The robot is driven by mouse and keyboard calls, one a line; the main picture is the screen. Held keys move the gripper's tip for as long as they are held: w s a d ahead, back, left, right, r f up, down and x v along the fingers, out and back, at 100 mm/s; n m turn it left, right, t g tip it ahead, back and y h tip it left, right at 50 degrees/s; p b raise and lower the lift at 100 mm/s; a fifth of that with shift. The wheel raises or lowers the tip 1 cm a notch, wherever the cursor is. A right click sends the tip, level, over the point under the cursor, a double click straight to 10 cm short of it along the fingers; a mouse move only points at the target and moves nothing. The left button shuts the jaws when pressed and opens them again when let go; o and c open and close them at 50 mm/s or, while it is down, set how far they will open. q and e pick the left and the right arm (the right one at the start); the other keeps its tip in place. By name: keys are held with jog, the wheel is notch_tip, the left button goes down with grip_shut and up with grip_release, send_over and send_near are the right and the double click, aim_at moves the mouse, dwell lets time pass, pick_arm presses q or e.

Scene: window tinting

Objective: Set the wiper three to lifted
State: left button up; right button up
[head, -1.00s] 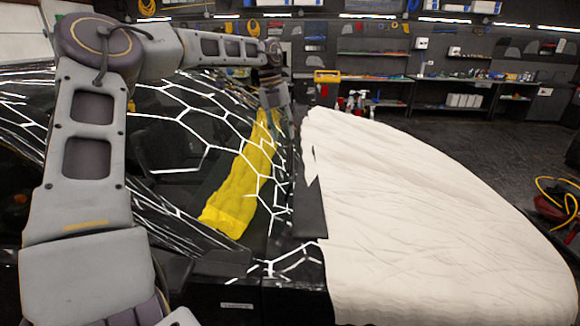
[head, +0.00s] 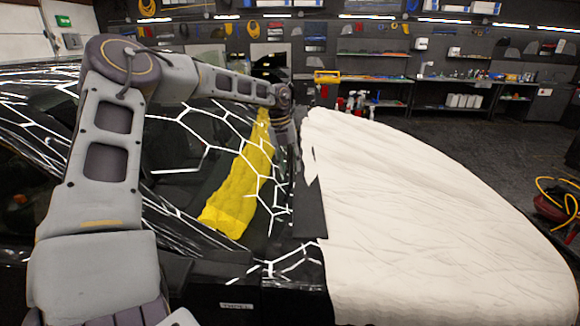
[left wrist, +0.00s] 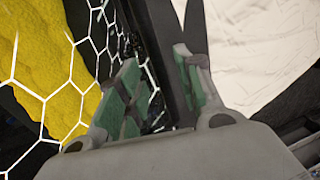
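My left gripper (head: 289,140) is at the windshield's far lower edge, between the yellow cloth and the white cover. In the left wrist view the left gripper (left wrist: 158,90) has its two green-padded fingers apart. A long dark bar (left wrist: 160,40) runs down between the fingers. It may be a wiper arm or the dark trim at the windshield base; I cannot tell which, nor whether a pad touches it. No wiper stands out clearly in the head view, where my arm and gripper cover part of that edge. My right gripper is not in view.
A yellow cloth (head: 240,185) lies on the windshield (head: 185,145), which has white hexagon lines. A white cover (head: 420,215) is spread over the hood. Shelves and a workbench (head: 450,85) stand along the back wall.

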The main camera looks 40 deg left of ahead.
pick_arm(q)
jog(key=shift+f, duration=0.45)
grip_shut()
